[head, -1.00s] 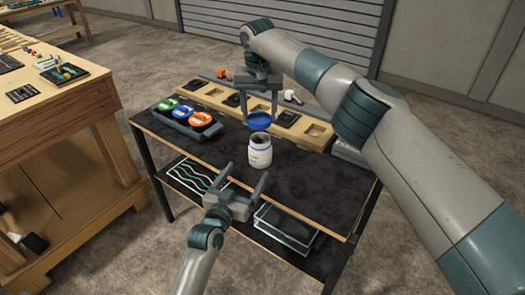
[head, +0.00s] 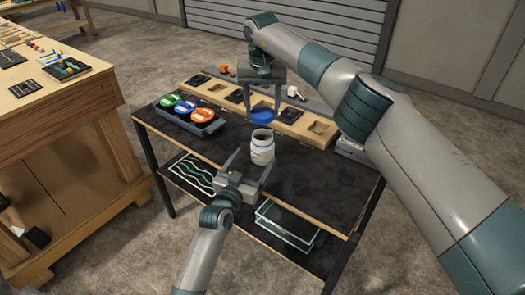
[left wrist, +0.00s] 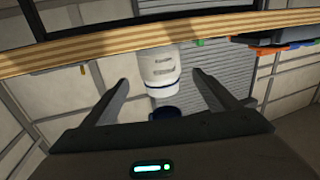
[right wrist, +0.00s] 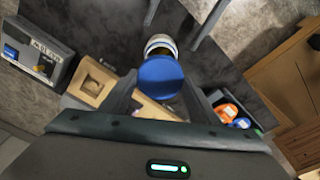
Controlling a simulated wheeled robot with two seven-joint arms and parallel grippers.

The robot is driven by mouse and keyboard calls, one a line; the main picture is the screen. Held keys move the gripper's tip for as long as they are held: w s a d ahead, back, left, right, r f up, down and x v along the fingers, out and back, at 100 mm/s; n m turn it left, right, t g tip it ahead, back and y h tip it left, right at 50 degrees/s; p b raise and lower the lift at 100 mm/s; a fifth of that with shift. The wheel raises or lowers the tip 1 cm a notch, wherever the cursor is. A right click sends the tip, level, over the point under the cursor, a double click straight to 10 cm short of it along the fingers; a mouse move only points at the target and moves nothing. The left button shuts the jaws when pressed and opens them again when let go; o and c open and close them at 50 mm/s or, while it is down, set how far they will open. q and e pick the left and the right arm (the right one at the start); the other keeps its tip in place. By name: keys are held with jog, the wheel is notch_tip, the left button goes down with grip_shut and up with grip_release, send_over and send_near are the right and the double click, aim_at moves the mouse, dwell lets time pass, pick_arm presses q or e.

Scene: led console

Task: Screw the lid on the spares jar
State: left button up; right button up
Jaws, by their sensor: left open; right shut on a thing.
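The white spares jar (head: 262,150) stands upright and open on the dark table top; it also shows in the left wrist view (left wrist: 158,72) and the right wrist view (right wrist: 158,43). My right gripper (head: 263,117) points down and is shut on the blue lid (head: 263,115), holding it above the jar, apart from its mouth. The lid fills the jaws in the right wrist view (right wrist: 160,78) and partly hides the jar. My left gripper (head: 253,160) is open and low at the table's near side, its fingers pointing at the jar; the jar is ahead, apparently not gripped.
A dark tray (head: 205,129) with green, blue and orange-lidded containers stands left of the jar. A wooden block with square recesses (head: 225,98) runs behind it. The table top right of the jar is clear. A wooden workbench (head: 60,100) stands at the left.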

aim_at(266, 139)
pick_arm(q)
jog(key=x, duration=0.8)
jog(key=shift+w, duration=0.15)
jog(key=c, duration=1.6)
pick_arm(e)
jog(key=shift+f, duration=2.5)
jog(key=shift+f, duration=0.15)
jog(key=shift+f, duration=0.75)
jog(key=shift+f, duration=0.55)
pick_arm(q)
grip_shut()
pick_arm(e)
jog(key=m, duration=0.6)
jog(key=shift+a+m+h, duration=0.1)
jog(key=shift+m+h, duration=0.2)
jog(key=shift+h, duration=0.1)
